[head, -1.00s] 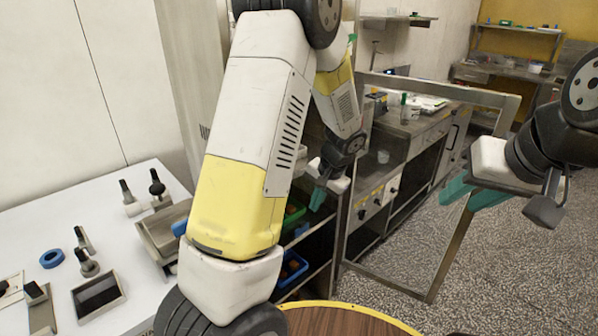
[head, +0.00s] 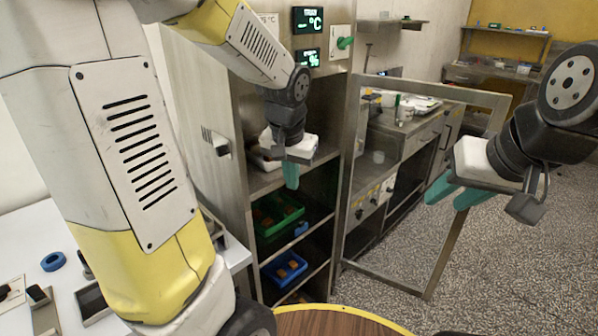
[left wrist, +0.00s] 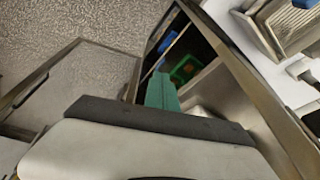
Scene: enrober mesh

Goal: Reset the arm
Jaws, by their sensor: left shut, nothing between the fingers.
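My left gripper (head: 291,176) hangs in front of the open steel cabinet (head: 245,130), at the height of its upper shelf. Its green fingers are together and empty, and they show closed in the left wrist view (left wrist: 161,90). My right gripper (head: 455,192) is at the right of the head view, in front of the open door frame (head: 445,250). Its two green fingers stand apart with nothing seen between them. My left arm covers much of the left side of the head view.
Cabinet shelves hold a green bin (head: 277,214) and a blue bin (head: 285,268) with brown pieces. A round wooden top (head: 330,322) is at the bottom.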

